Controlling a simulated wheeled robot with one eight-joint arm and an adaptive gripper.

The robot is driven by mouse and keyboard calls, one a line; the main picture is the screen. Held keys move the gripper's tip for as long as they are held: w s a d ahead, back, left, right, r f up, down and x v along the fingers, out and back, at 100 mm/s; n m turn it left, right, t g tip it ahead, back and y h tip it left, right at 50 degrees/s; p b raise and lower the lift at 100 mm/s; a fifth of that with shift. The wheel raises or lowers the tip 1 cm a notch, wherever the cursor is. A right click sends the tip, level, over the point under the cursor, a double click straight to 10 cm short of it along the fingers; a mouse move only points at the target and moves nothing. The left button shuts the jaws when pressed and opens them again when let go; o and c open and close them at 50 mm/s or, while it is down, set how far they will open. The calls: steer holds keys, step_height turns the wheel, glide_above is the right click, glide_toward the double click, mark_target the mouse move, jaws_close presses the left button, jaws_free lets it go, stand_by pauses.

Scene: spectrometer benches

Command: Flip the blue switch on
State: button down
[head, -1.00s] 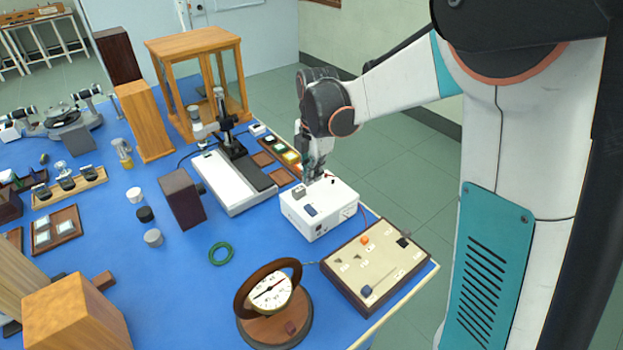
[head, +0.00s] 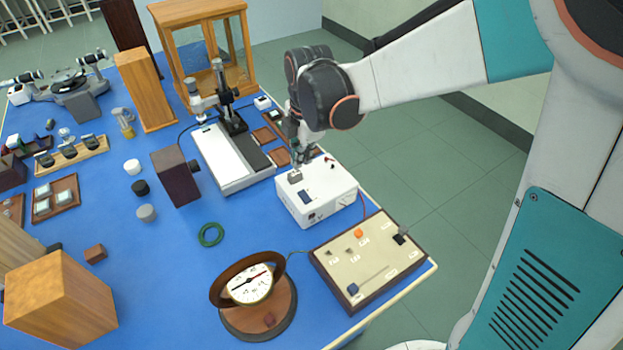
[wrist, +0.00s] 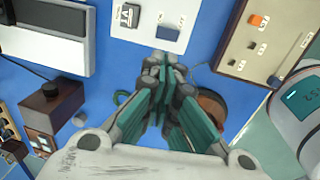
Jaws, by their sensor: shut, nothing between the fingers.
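A cream panel board (head: 388,262) with a dark frame lies at the table's right edge. It carries a blue switch (head: 352,288) near its front left corner, an orange one (head: 358,233) and a black one (head: 399,239). In the wrist view the board (wrist: 240,70) is at the upper right, with a dark blue switch (wrist: 274,82); which way it is set is too small to tell. My gripper (head: 300,163) is shut and empty, above the back of the white box, apart from the board. Its fingers (wrist: 166,66) show closed together in the wrist view.
The white box (head: 330,206) stands just behind the board. A round dial on a wooden base (head: 262,320) is left of the board, with a green ring (head: 211,234) behind it. A microscope stand (head: 228,150) and glass case (head: 205,60) are farther back.

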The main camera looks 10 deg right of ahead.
mark_target(299, 198)
steer(key=shift+a, duration=0.15)
steer(key=shift+f, duration=0.1)
steer(key=f+b, duration=0.1)
steer(key=f, duration=0.3)
steer(key=w+f+b, duration=0.1)
steer(key=f+b, duration=0.1)
steer(key=f, duration=0.3)
steer(key=f+b, duration=0.1)
steer(key=f, duration=0.3)
steer(key=shift+w+a+f+b, duration=0.35)
steer(key=shift+w+f+g, duration=0.2)
steer(key=shift+f+g, duration=0.15)
steer(key=shift+g, duration=0.05)
steer(key=shift+s, duration=0.15)
